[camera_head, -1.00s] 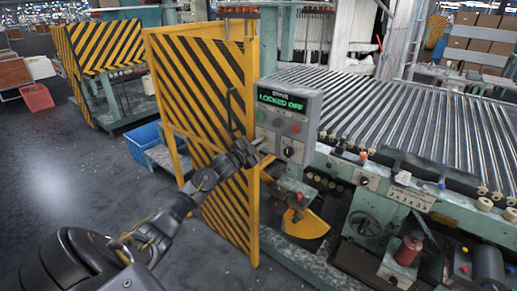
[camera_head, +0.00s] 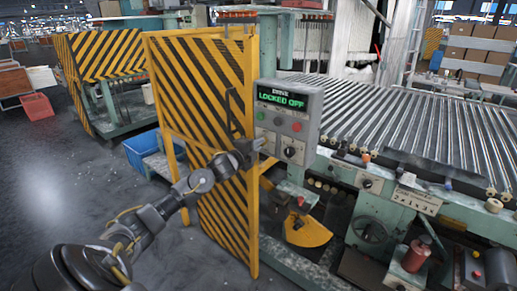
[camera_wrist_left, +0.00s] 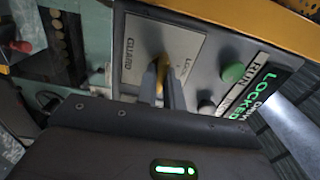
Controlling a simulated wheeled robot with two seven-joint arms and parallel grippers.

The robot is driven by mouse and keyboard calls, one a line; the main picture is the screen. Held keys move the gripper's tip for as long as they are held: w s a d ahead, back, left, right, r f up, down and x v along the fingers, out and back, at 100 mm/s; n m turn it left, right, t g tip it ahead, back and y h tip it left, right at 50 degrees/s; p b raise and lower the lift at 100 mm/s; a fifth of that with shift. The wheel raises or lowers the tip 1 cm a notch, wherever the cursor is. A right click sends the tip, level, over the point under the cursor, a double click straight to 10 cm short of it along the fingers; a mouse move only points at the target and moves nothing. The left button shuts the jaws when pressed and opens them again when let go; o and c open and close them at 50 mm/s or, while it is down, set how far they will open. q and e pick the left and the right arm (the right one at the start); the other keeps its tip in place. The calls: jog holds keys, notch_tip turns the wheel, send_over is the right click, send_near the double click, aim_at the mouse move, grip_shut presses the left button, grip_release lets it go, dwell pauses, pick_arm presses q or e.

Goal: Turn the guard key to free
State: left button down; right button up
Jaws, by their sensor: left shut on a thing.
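The grey control box (camera_head: 288,112) stands at the edge of the yellow guard door in the head view. My left gripper (camera_head: 266,158) reaches to the lower left of the box face. In the left wrist view its two grey fingers (camera_wrist_left: 163,82) are closed around the yellow guard key (camera_wrist_left: 163,62), in front of a pale plate (camera_wrist_left: 140,40) marked GUARD. The fingers hide part of the key and plate lettering, so the key's exact angle is unclear. My right gripper is out of view.
A green RUN button (camera_wrist_left: 233,72) and a dark button (camera_wrist_left: 206,105) sit close to the fingers. The striped door (camera_head: 205,80) stands left of the box, the roller bed (camera_head: 420,125) right. A blue bin (camera_head: 140,150) is behind my left arm. Open floor lies left.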

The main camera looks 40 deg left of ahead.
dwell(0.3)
pick_arm(q)
jog(key=c, duration=1.5)
grip_release()
jog(key=shift+s, duration=0.1)
jog(key=shift+s+d+b, duration=0.15)
jog(key=shift+s+b, duration=1.15)
jog(key=shift+s, duration=4)
